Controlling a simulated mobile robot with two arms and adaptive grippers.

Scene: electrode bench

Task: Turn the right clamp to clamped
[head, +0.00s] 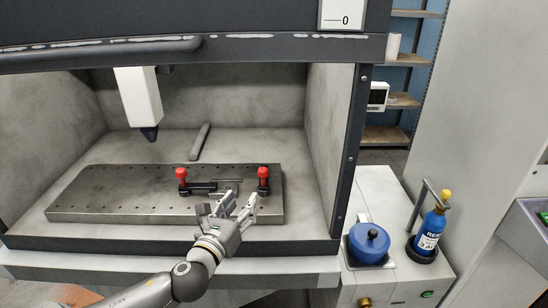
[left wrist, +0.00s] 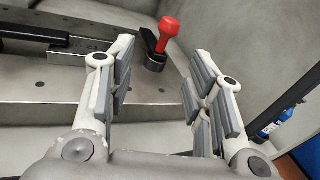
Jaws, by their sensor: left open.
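The right clamp (head: 263,180) has a red knob on a black arm and stands near the right end of the grey perforated plate (head: 110,196). In the left wrist view the right clamp (left wrist: 170,35) shows just beyond my fingertips, its black arm slanting beside a dark round base. The left clamp (head: 182,180), also red-knobbed, stands further left on the plate. My left gripper (head: 228,205) is open and empty, in front of and slightly left of the right clamp. In the left wrist view its fingers (left wrist: 160,75) are spread apart, not touching the clamp. My right gripper is not in view.
The plate lies inside a grey enclosure with a right side wall (head: 330,130) close to the clamp. A white tool head with a dark tip (head: 138,95) hangs above at left. A grey rod (head: 199,142) lies behind the plate. A blue pot (head: 369,243) and blue bottle (head: 430,230) stand outside at right.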

